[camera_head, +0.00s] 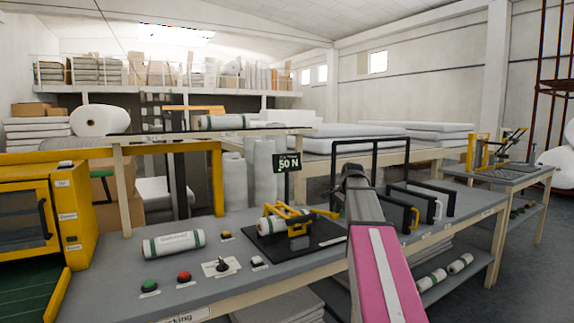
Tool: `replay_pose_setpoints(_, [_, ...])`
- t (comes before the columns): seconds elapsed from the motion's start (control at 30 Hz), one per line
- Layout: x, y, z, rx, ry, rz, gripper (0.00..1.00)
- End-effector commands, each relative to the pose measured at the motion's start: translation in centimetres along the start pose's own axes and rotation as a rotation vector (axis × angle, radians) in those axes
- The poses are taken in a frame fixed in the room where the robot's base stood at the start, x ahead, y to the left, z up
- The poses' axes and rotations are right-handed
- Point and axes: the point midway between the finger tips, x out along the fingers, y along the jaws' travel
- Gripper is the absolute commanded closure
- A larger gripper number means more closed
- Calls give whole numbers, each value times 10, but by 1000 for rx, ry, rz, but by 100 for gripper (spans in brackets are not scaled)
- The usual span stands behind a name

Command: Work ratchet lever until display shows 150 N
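Another roll (173,244) lies left on the bench (221,228). Green (149,285) and red (184,277) buttons and a small switch (222,265) sit along the front edge. Black hoop frames (432,190) stand right of my arm. A yellow machine (70,215) is at left.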

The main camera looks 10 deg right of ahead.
Motion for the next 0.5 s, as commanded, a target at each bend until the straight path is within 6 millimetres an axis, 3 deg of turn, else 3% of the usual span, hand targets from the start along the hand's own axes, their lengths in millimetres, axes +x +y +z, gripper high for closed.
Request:
replay_pose_setpoints(0.3, [4, 5, 0, 0, 0, 3, 72])
replay_pose_setpoints(0.5, [-5, -2, 0, -1, 1, 3, 72])
